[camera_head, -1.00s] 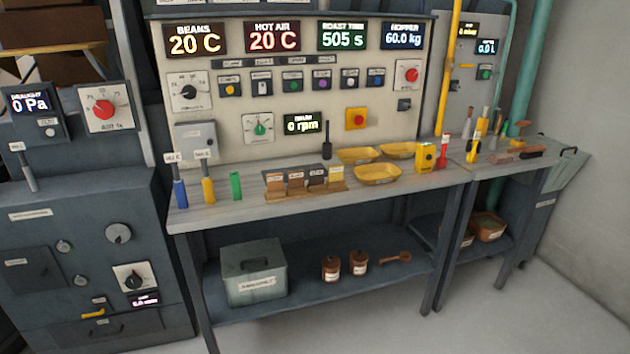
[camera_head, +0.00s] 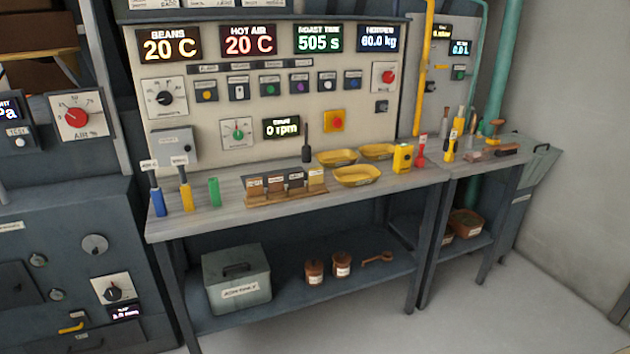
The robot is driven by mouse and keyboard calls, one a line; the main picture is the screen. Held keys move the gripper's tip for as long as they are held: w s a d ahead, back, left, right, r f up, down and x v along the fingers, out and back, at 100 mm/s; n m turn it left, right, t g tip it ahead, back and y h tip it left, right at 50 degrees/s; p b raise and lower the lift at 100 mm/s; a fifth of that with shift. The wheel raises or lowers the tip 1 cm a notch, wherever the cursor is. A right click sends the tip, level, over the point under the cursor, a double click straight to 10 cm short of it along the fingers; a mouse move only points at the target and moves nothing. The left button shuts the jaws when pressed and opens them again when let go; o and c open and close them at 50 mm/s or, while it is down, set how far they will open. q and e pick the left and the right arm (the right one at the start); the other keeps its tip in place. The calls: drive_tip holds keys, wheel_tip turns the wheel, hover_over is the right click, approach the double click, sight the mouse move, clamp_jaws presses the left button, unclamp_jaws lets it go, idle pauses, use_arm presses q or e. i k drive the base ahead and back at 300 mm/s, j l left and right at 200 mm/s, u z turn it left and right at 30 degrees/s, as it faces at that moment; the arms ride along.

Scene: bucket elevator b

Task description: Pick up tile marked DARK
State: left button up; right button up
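A small wooden rack (camera_head: 262,200) stands on the workbench, holding a row of small labelled tiles in browns and a pale yellow. The darkest tile (camera_head: 296,181) is third from the left, between a brown tile (camera_head: 276,184) and the pale yellow tile (camera_head: 316,177). The labels are too small to read, so I cannot confirm which is marked DARK. Neither of my grippers is in view.
The grey workbench (camera_head: 230,220) also bears yellow trays (camera_head: 357,176), a yellow device (camera_head: 403,158), and blue, yellow and green upright items left of the rack. The control panel (camera_head: 215,100) rises behind. Floor in front is clear.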

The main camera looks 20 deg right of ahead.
sight(295, 178)
drive_tip(key=i+l+u, duration=0.1)
drive_tip(key=i+l, duration=0.35)
drive_tip(key=l, duration=0.2)
drive_tip(key=i+l+u, duration=0.15)
drive_tip(key=l, duration=0.2)
drive_tip(key=i+l, duration=0.25)
drive_tip(key=i+l+u, duration=0.15)
drive_tip(key=l, duration=0.3)
drive_tip(key=i+l, duration=0.25)
drive_tip(key=l, duration=0.15)
drive_tip(key=u, duration=0.05)
